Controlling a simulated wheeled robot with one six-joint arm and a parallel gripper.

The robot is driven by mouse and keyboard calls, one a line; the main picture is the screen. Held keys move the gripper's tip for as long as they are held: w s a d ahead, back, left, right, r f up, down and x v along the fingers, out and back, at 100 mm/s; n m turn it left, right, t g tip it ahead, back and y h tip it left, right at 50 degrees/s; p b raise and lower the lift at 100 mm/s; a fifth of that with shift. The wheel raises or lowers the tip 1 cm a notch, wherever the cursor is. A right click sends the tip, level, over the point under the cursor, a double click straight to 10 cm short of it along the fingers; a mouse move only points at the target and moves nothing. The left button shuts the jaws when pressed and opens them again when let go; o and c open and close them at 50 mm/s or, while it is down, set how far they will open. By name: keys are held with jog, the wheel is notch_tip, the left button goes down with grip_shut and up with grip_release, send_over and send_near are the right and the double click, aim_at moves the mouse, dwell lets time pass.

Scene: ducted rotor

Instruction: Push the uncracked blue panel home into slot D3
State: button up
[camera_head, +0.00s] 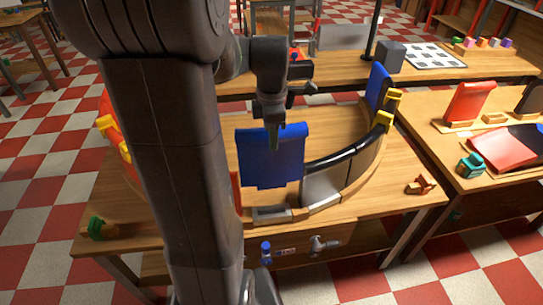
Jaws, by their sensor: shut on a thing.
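My gripper (277,129) is shut on the top edge of a blue panel (268,162). The panel hangs roughly upright, and no crack shows on its visible face. Below it, at the front of the curved ring on the wooden table, is a grey slot base (271,212). The panel's lower edge appears above and apart from this base. I cannot read any slot label, so I cannot tell which slot is D3. Another blue panel (377,87) stands at the ring's right rear beside yellow clamps (385,117).
A grey panel with a black top rail (338,158) stands right of the slot base. A red panel edge (236,188) shows at left. My arm hides much of the ring's left side. An orange piece (420,185) and a green piece (101,229) lie on the table.

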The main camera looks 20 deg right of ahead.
jog(key=b, duration=0.3)
send_over(271, 174)
jog(key=w, duration=0.1)
jog(key=f, duration=0.5)
jog(key=shift+w+d+f, duration=0.2)
jog(key=shift+d+f, duration=0.15)
jog(key=shift+f, duration=0.05)
jog(key=shift+p, duration=0.4)
jog(key=shift+f+b, duration=2)
jog(key=shift+f, duration=0.9)
jog(key=shift+f+b, duration=1.35)
jog(key=shift+f, duration=0.65)
jog(key=o, duration=1.1)
jog(key=shift+r, duration=0.15)
notch_tip(271, 174, up, 14)
jog(key=shift+s+f+p, duration=0.1)
jog(key=shift+f+p, duration=0.1)
jog(key=shift+p, duration=0.3)
